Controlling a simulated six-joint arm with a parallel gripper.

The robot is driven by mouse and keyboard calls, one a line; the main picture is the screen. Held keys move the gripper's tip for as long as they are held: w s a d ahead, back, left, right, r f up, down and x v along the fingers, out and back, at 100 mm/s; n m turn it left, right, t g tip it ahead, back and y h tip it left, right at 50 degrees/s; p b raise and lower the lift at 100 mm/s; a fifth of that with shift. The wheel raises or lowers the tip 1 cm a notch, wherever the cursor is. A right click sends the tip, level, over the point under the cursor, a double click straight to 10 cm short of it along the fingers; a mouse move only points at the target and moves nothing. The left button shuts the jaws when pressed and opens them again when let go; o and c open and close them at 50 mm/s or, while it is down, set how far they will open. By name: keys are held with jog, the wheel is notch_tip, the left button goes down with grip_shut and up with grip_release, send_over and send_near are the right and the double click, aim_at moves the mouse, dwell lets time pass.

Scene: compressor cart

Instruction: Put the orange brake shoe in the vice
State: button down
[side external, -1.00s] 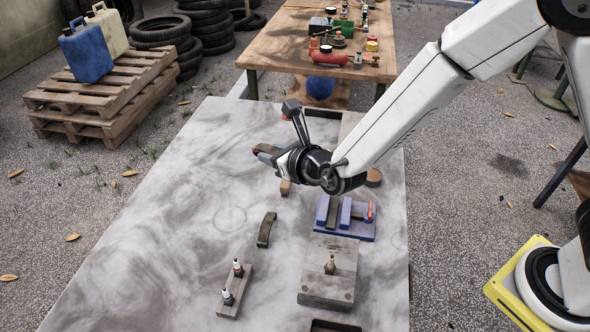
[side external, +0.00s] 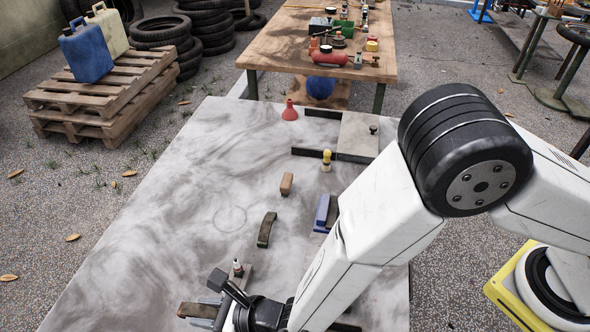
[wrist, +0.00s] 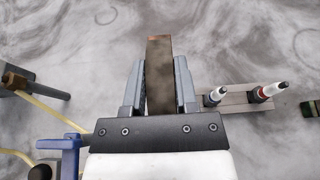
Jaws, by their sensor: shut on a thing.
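My gripper (wrist: 160,90) is shut on a long brown brake shoe (wrist: 159,70) with orange-brown edges, clasped between both fingers. In the side view the gripper (side external: 210,312) is low at the front of the table, with the shoe (side external: 193,309) pointing left. Whether the shoe touches the table, I cannot tell. The blue vice (side external: 322,212) stands right of the table's middle, behind the gripper. My arm hides most of it. A blue part (wrist: 72,155) shows at lower left in the wrist view. A dark greenish curved shoe (side external: 267,229) lies left of the vice.
A block with two white-tipped plugs (wrist: 268,91) is close beside the gripper. One plug (side external: 238,267) shows in the side view. A wooden block (side external: 287,184), a yellow-topped piece (side external: 326,160) and a red funnel (side external: 290,111) stand farther back. The table's left side is clear.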

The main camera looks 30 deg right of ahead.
jog(key=shift+s+a, duration=0.15)
jog(key=shift+f, duration=0.15)
jog(key=shift+f, duration=2.1)
jog(key=shift+f, duration=1.8)
jog(key=shift+f, duration=0.15)
jog(key=c, duration=0.7)
grip_release()
jog(key=shift+o, duration=0.2)
jog(key=shift+r, duration=0.2)
